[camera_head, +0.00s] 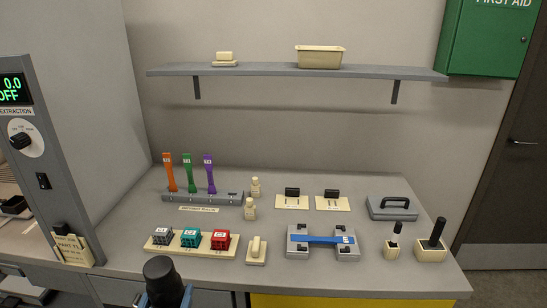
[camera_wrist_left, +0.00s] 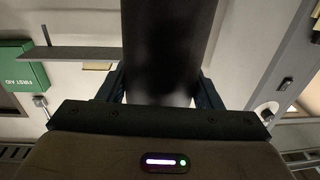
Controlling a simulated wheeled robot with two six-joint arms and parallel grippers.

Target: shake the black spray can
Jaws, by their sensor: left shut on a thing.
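The black spray can (camera_head: 160,268) is at the bottom of the head view, in front of the table's front edge. Only its dark rounded upper part shows there. My left gripper (camera_head: 165,298) is around it, with bluish jaw parts visible at the bottom edge. In the left wrist view the can (camera_wrist_left: 165,45) is a large dark cylinder running up out of the frame. The jaws of my left gripper (camera_wrist_left: 160,92) are shut on it from both sides. My right gripper is in neither view.
The grey table (camera_head: 290,280) holds colored strips in a rack (camera_head: 205,197), colored blocks on a cream tray (camera_head: 192,249), a blue-barred fixture (camera_head: 322,241) and dark-handled pieces (camera_head: 431,242). A control panel (camera_head: 42,150) stands left. A shelf (camera_head: 295,70) hangs behind.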

